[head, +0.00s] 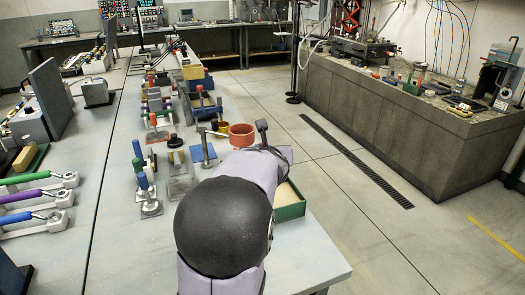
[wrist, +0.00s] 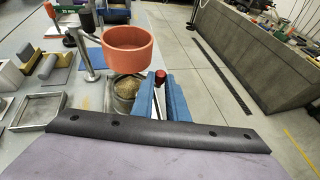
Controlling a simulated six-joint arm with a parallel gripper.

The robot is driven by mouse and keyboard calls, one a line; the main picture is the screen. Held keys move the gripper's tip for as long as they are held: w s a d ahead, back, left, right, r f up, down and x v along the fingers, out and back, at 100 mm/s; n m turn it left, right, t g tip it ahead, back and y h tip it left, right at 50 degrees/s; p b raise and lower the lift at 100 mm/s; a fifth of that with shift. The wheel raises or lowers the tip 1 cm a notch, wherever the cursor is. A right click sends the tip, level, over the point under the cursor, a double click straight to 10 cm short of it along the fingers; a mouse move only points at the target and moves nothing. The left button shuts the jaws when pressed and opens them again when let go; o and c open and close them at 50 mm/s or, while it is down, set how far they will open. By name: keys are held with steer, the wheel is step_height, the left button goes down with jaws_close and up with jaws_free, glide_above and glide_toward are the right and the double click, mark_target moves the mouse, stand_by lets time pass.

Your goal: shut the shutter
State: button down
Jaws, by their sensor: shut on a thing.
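My gripper (wrist: 160,88) shows in the wrist view as two blue fingers beyond the dark wrist edge. It is shut on a red-knobbed handle (wrist: 160,76), with a pale, narrow part showing between the fingers. I take this to be the shutter's handle; the shutter plate itself is not clearly visible, so I cannot tell how far it is open. Just left stands an orange-red round vessel (wrist: 137,56), and below it a metal cup of sandy material (wrist: 128,88). In the head view the vessel (head: 241,135) shows beyond my arm, which hides the fingers.
A green-edged tray (head: 291,210) lies right of my arm near the table edge. Clamps and coloured-handled tools (head: 148,185) crowd the table to the left. An empty metal frame (wrist: 40,112) lies left in the wrist view. Open floor (head: 350,220) lies to the right.

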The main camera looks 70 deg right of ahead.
steer(key=c, duration=2)
jaws_free()
steer(key=shift+p+v, duration=0.55)
steer(key=shift+v, duration=3.15)
